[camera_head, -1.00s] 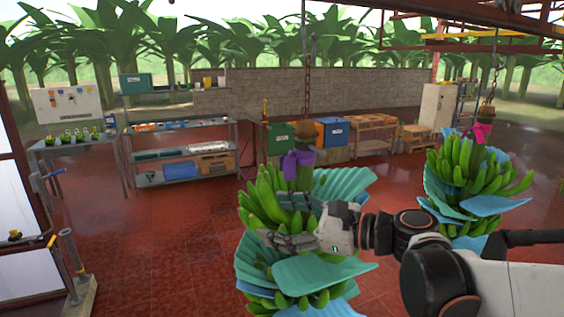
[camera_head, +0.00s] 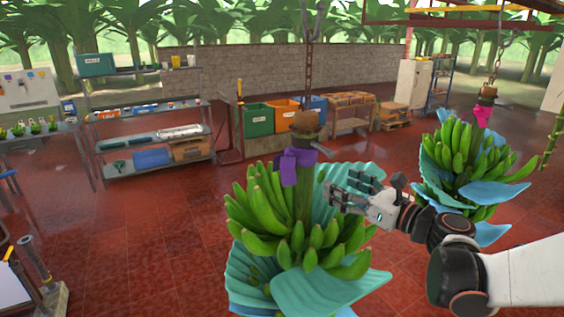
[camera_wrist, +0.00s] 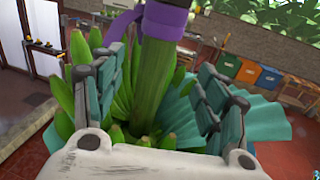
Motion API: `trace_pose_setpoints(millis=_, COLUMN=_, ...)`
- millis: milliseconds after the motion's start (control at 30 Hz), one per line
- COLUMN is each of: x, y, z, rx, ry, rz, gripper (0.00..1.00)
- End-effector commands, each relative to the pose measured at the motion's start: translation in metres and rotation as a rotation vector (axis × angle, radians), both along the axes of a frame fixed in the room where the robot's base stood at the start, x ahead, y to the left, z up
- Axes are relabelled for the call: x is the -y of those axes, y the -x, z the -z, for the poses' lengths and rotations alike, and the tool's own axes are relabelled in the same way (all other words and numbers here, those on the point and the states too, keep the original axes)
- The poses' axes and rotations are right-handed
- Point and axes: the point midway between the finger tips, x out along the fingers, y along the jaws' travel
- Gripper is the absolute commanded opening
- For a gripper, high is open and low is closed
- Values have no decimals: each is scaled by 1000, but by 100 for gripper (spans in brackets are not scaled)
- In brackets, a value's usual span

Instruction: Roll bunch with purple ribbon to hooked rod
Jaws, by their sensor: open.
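The bunch with the purple ribbon (camera_head: 296,164) hangs from a chain in the middle of the head view. Its green bananas (camera_head: 292,225) have blue-green sheets between and around them. My gripper (camera_head: 345,190) is at the right side of its upper part. In the wrist view, my open gripper (camera_wrist: 160,92) has its fingers on both sides of the green stem (camera_wrist: 156,78), with the purple ribbon (camera_wrist: 165,20) above. I cannot tell whether the fingers touch the stem. I cannot make out a hooked rod with certainty.
A second bunch with a pink ribbon (camera_head: 482,115) hangs at the right, behind my arm. Shelves (camera_head: 150,110) and coloured bins (camera_head: 258,119) stand at the back. A stand (camera_head: 40,275) is at the lower left. The red floor (camera_head: 130,235) between is open.

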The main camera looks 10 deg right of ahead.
Motion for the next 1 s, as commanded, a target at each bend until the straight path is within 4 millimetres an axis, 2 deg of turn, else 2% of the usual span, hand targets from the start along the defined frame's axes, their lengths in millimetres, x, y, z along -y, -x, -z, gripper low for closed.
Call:
trace_pose_setpoints(millis=167, x=-10, y=-16, z=0, rx=0, ry=-1, rz=-4, gripper=67)
trace_pose_setpoints(millis=700, x=-58, y=-102, z=0, rx=0, ry=1, rz=-3, gripper=67)
trace_pose_setpoints(millis=1000, x=-67, y=-119, z=0, rx=0, ry=1, rz=-1, gripper=67)
